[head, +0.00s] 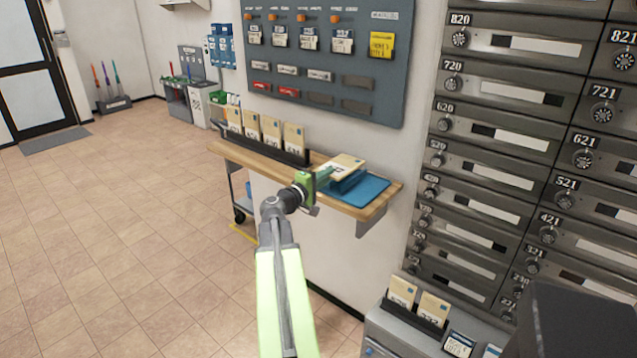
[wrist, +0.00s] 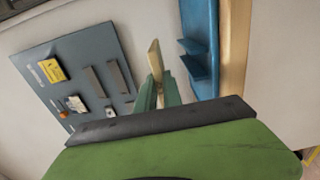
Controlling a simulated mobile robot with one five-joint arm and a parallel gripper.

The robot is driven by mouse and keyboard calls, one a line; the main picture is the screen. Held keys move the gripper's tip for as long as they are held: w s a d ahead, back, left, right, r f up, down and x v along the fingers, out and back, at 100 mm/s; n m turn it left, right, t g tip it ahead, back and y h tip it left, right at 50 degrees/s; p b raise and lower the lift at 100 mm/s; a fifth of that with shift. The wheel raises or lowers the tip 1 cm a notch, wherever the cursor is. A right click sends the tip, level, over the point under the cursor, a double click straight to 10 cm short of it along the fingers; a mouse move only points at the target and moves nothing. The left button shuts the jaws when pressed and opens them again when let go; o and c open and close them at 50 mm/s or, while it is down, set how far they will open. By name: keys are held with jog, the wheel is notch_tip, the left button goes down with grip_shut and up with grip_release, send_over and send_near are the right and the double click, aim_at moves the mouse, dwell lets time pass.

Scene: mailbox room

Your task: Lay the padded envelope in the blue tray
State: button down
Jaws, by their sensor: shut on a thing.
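The padded envelope (head: 346,164) is a flat tan packet with a blue mark. My gripper (head: 322,178) is shut on its near edge. In the wrist view the envelope (wrist: 155,58) shows as a thin tan edge between my green fingers (wrist: 158,92). The blue tray (head: 370,191) lies on the right part of the wooden shelf. In the head view the envelope appears over the tray's left part; I cannot tell the exact gap. The tray also shows in the wrist view (wrist: 202,25), beside the envelope and apart from it in that picture.
A dark rack (head: 292,156) with several tan envelopes stands on the wooden shelf (head: 235,153), left of the tray. A grey board (head: 330,50) with hooks and labels hangs on the wall above. Grey mailboxes (head: 480,140) fill the right side. The tiled floor at left is clear.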

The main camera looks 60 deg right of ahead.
aim_at(330, 195)
jog(key=f, duration=0.1)
jog(key=d+f+b, duration=0.2)
jog(key=shift+s, duration=0.25)
jog(key=shift+f+b, duration=0.65)
jog(key=shift+b, duration=0.3)
jog(key=shift+a, duration=0.1)
jog(key=c, duration=1.4)
grip_release()
jog(key=shift+o, duration=0.4)
jog(key=shift+f, duration=0.1)
